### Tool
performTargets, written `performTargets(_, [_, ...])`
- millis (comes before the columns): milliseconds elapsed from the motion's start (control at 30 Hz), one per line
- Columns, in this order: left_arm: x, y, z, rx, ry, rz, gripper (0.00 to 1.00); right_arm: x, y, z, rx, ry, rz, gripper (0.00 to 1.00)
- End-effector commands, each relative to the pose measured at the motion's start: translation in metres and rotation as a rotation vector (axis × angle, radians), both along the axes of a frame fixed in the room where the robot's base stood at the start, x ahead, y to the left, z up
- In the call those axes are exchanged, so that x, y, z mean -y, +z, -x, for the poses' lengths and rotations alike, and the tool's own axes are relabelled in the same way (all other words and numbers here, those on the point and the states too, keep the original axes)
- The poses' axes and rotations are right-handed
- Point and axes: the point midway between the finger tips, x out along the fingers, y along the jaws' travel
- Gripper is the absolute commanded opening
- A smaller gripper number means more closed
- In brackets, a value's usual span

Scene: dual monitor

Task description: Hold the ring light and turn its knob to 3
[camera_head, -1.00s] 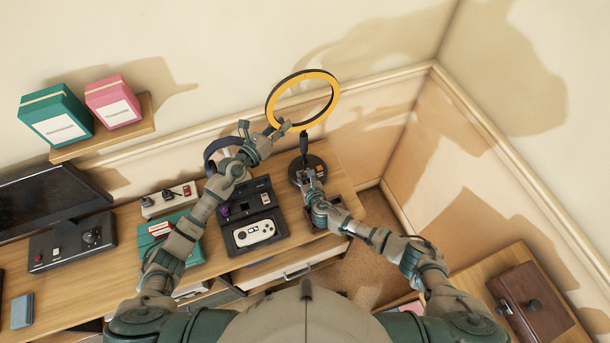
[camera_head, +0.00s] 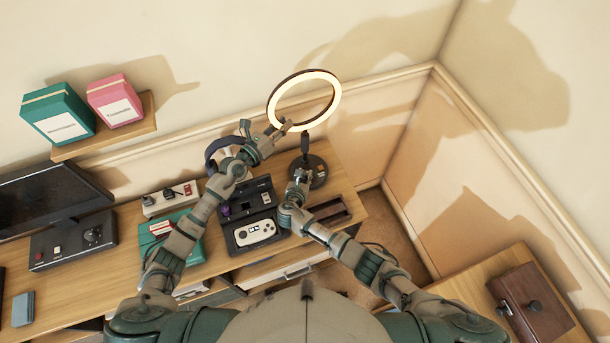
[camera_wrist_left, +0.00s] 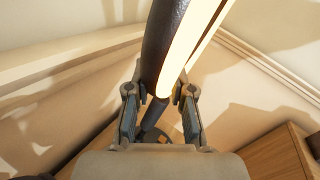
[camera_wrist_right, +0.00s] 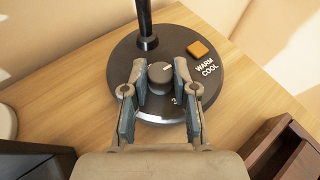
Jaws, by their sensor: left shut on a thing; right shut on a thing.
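The ring light (camera_head: 336,92) stands at the back right of the desk, glowing white. My left gripper (camera_head: 281,128) is shut on the lower left of its ring, which also passes between the fingers in the left wrist view (camera_wrist_left: 178,45). The round black base (camera_head: 321,172) rests on the desk. In the right wrist view, my right gripper (camera_wrist_right: 160,76) is shut on the grey knob (camera_wrist_right: 160,72) on the base. A pale mark shows on the knob's top. The fingers hide most of the scale; a partial numeral shows beside the right finger.
An orange button (camera_wrist_right: 198,48) lies beside the words WARM and COOL on the base. A brown open box (camera_head: 330,212) is at the desk's right edge.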

Motion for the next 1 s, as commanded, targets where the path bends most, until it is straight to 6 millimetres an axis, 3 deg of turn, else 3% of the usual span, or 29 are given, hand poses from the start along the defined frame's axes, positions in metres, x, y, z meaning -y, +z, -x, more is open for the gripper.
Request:
performTargets(33, [-0.0001,-0.0065,0.0012,-0.01,-0.002,-0.008,0.0,-0.0016,0.0006,-0.0012,-0.001,-0.033,-0.001,0.0])
performTargets(400, [-0.0001,-0.0064,0.0012,-0.01,-0.002,-0.008,0.0,-0.002,0.0002,-0.0026,0.001,-0.206,0.001,0.0])
performTargets(967, [-0.0001,-0.0064,0.0013,-0.009,-0.002,-0.008,0.0,-0.0024,0.0001,-0.0011,0.001,-0.236,0.0,0.0])
performTargets(1000, [-0.0001,-0.0064,0.0013,-0.009,-0.002,-0.008,0.0,-0.0026,0.0001,-0.001,0.001,-0.236,0.0,0.32])
